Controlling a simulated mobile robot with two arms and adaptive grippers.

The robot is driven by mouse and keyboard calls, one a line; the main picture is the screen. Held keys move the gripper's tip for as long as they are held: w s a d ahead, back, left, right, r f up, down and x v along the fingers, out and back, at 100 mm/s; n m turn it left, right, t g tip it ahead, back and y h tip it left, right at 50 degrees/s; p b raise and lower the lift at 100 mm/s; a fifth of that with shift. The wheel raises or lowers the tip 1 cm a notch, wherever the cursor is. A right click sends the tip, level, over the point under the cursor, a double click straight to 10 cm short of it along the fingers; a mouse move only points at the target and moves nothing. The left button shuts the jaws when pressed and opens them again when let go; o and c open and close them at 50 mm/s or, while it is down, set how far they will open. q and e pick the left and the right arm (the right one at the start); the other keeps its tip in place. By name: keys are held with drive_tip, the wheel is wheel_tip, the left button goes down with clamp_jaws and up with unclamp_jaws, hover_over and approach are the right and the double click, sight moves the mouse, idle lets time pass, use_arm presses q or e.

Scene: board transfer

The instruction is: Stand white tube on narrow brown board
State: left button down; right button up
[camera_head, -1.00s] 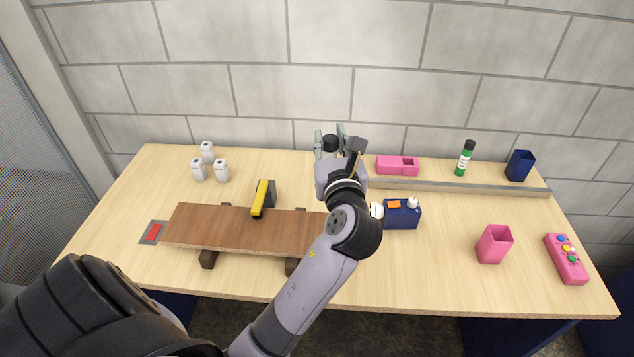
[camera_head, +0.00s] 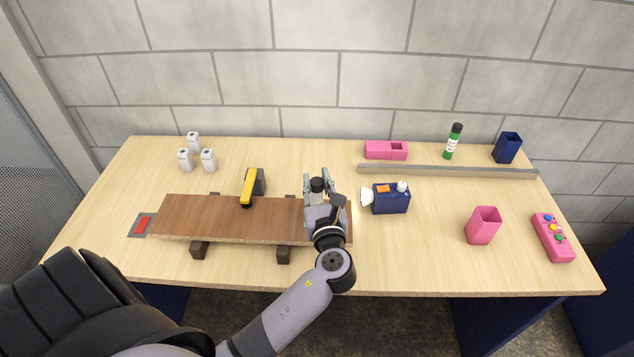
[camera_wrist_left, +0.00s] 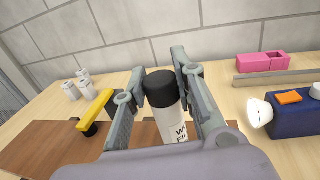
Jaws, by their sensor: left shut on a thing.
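My left gripper (camera_head: 318,186) is shut on the white tube (camera_wrist_left: 170,122), which has a black cap and dark lettering. The tube is upright between the fingers in the left wrist view. The narrow brown board (camera_head: 235,218) lies across dark supports at the left of the table. The gripper and tube are over or just behind the board's right end. The tube's bottom is hidden, so I cannot tell whether it touches the board. My right gripper is not in view.
A yellow-and-black tool (camera_head: 249,187) stands at the board's back edge. A blue box (camera_head: 391,200) with a white cone is right of the gripper. Several white bottles (camera_head: 208,160) stand back left. A grey rail (camera_head: 450,171) and a pink cup (camera_head: 483,226) are to the right.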

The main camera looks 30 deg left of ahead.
use_arm(q)
drive_tip(key=shift+f, duration=0.1)
drive_tip(key=c, duration=1.7)
unclamp_jaws()
drive_tip(key=o, duration=0.4)
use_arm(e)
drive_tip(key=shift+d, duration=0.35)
use_arm(q)
drive_tip(key=b+v, duration=0.3)
drive_tip(key=v, duration=0.9)
drive_tip(key=shift+d, duration=0.1)
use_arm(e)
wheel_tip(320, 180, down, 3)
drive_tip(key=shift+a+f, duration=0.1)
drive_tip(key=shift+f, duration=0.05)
